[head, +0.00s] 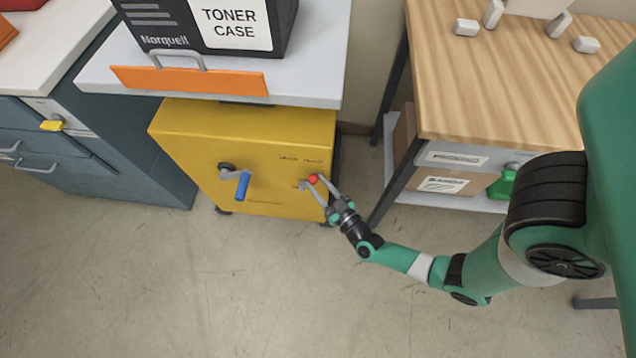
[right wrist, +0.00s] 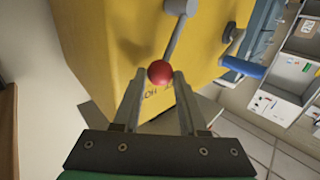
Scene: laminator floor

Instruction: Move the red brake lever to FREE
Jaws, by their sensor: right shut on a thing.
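The red brake lever's ball knob (head: 313,179) shows at the right side of the yellow cabinet's (head: 205,140) front in the head view. My right gripper (head: 320,186) is shut on this knob. In the right wrist view the red knob (right wrist: 160,72) sits between the fingertips, and its grey rod (right wrist: 176,42) runs up to a round grey pivot on the yellow face. Small lettering above the lever in the head view is too small to read. In the wrist view the lettering beside the knob is partly hidden by the fingers. My left gripper is not in view.
A blue-handled crank (head: 242,186) sits left of the lever on the cabinet front. A toner case (head: 205,25) stands on the white top above an orange strip (head: 188,79). A wooden table (head: 495,80) stands to the right. The floor in front is clear.

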